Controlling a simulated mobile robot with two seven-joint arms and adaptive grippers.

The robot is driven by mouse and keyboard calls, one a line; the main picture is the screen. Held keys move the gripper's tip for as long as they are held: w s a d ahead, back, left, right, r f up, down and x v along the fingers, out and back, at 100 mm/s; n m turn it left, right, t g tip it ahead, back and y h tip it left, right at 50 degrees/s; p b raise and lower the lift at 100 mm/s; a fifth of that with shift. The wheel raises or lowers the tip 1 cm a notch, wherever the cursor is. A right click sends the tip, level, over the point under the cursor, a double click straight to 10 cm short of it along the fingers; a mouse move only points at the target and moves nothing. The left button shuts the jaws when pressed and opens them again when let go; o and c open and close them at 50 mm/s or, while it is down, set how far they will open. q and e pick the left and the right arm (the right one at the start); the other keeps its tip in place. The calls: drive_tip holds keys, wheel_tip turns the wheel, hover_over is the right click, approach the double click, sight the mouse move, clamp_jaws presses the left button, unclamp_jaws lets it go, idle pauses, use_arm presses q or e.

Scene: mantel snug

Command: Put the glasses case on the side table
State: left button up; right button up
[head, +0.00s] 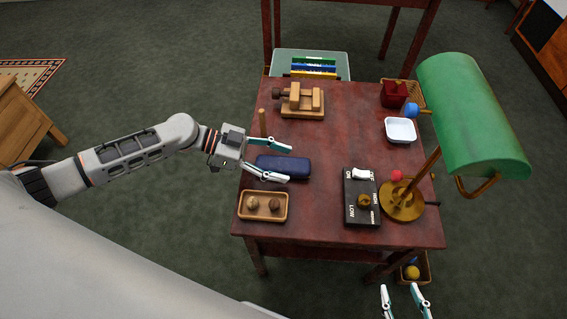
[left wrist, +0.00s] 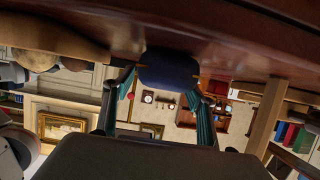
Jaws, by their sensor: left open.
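The dark blue glasses case (head: 283,166) lies on the red-brown wooden table (head: 330,140), near its left edge. My left gripper (head: 287,164) is open at the case, with one finger on its far side and one on its near side. In the left wrist view, the case (left wrist: 169,69) shows between the spread fingers (left wrist: 167,82); contact cannot be told. My right gripper (head: 404,294) is open and empty at the bottom edge, off the table's near side. I cannot tell which furniture is the side table.
A tray with two round things (head: 263,206) is nearest the case. A wooden peg (head: 262,122) and wooden clamp (head: 301,100) stand beyond. A black switch box (head: 361,197) and green lamp (head: 473,115) are right. A wooden cabinet (head: 22,124) stands far left; a pale green surface (head: 338,62) lies behind.

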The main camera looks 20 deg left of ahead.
use_arm(q)
drive_tip(key=v, duration=1)
drive_tip(key=shift+s+a+r, duration=0.1)
drive_tip(key=shift+s+a, duration=0.05)
drive_tip(key=shift+a, duration=0.2)
